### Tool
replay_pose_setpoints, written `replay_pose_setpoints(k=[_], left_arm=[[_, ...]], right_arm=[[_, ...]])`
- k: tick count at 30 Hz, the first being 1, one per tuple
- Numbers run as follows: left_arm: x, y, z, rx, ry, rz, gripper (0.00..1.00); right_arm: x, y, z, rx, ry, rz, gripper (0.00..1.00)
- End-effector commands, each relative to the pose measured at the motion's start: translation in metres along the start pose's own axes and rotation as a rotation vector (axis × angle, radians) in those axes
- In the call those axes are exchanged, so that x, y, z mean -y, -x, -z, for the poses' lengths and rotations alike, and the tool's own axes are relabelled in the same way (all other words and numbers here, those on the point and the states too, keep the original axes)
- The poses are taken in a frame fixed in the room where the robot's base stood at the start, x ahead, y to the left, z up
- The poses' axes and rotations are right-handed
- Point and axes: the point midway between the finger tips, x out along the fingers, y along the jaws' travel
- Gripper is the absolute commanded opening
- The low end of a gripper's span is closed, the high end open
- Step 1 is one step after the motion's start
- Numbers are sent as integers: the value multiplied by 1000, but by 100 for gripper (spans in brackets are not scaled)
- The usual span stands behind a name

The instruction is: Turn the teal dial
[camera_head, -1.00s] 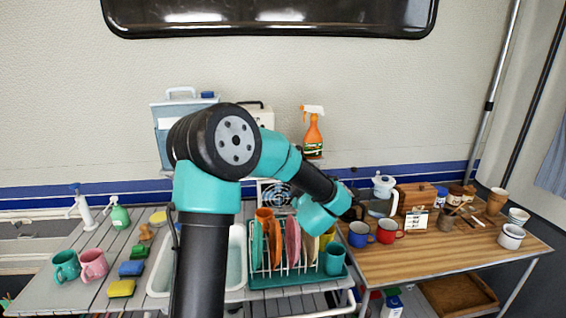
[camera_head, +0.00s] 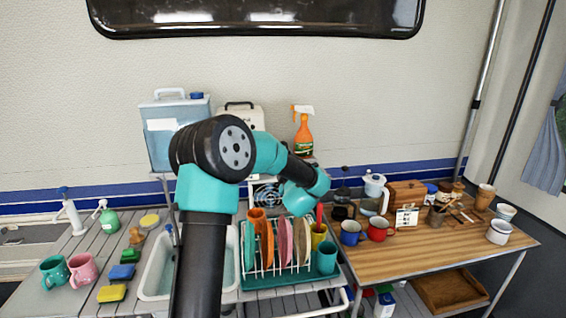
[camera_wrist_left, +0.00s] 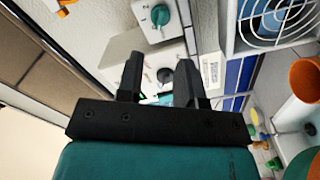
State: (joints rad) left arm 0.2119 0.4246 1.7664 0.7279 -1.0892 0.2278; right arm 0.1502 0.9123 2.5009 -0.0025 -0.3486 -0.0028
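The teal dial (camera_wrist_left: 160,14) is on a small white plate at the top of the left wrist view, beyond my fingertips and apart from them. My left gripper (camera_wrist_left: 158,72) is open and empty, with its two black fingers spread. A dark round knob (camera_wrist_left: 165,76) on a white surface shows between the fingers, farther off. In the head view my left arm reaches toward the back wall, and its gripper is hidden. I cannot make out the teal dial there. My right gripper is in neither view.
A dish rack (camera_head: 286,278) with plates and cups stands below my arm. An orange spray bottle (camera_head: 303,132) and a blue-grey container (camera_head: 168,122) stand behind. A fan grille (camera_wrist_left: 270,18) is at the wrist view's upper right.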

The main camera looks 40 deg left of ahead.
Motion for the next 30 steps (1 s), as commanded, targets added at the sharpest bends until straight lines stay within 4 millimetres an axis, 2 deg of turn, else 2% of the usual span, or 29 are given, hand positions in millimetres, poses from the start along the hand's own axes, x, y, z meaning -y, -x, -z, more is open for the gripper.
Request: replay_pose_setpoints(k=[9,15,21,29,30], left_arm=[[1,-56,0,-2,1,1,34],[1,-82,0,-2,0,1,34],[0,-93,0,0,0,0,34],[0,-94,0,0,0,0,34],[0,-94,0,0,0,0,31]], right_arm=[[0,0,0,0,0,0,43],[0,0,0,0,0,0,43],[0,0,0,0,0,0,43],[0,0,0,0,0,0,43],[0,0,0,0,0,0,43]])
